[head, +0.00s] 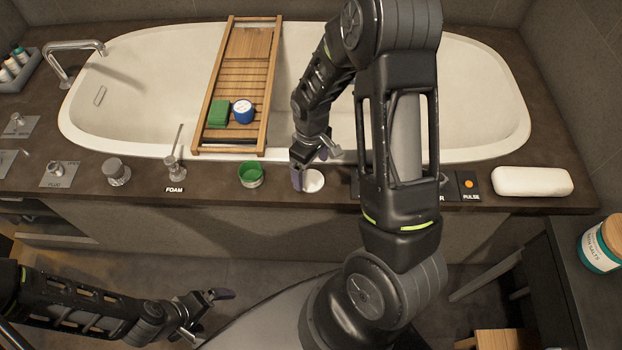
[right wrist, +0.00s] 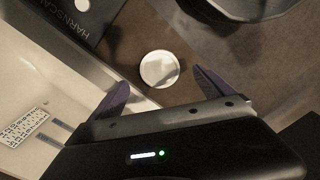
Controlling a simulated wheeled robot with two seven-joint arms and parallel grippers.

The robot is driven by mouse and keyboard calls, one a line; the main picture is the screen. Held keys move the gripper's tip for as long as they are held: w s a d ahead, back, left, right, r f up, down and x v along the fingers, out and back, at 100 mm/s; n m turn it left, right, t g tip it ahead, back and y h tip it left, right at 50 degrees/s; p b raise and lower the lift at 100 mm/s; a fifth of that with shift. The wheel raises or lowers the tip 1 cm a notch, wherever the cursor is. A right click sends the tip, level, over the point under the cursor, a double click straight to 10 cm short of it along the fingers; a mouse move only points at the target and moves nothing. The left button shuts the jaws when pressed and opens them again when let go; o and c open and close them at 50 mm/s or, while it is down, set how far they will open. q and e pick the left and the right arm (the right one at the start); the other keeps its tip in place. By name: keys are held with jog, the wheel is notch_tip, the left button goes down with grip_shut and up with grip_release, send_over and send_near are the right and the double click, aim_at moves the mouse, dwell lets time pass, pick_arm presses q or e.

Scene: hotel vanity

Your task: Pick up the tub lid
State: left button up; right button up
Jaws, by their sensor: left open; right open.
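A round white lid (head: 313,181) lies flat on the dark tub surround, right of an open green tub (head: 251,175). My right gripper (head: 314,164) is open above and beside the lid, with one purple finger close to its left edge in the head view. In the right wrist view the lid (right wrist: 159,69) shows between and just beyond the two open fingers, and nothing is held. My left gripper (head: 207,309) is open and empty, low at the front left, well away from the lid.
A wooden bath tray (head: 215,90) holds a green block (head: 218,114) and a blue jar (head: 243,111). A foam tap (head: 174,165) and a knob (head: 117,172) stand left of the tub. A white rolled cushion (head: 532,181) lies right. My right arm hides part of the ledge.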

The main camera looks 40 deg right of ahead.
aim_at(312, 180)
notch_tip(312, 180, down, 4)
jog(key=shift+s+r, duration=0.1)
jog(key=shift+c, duration=0.3)
dwell(0.3)
jog(key=c, duration=1.3)
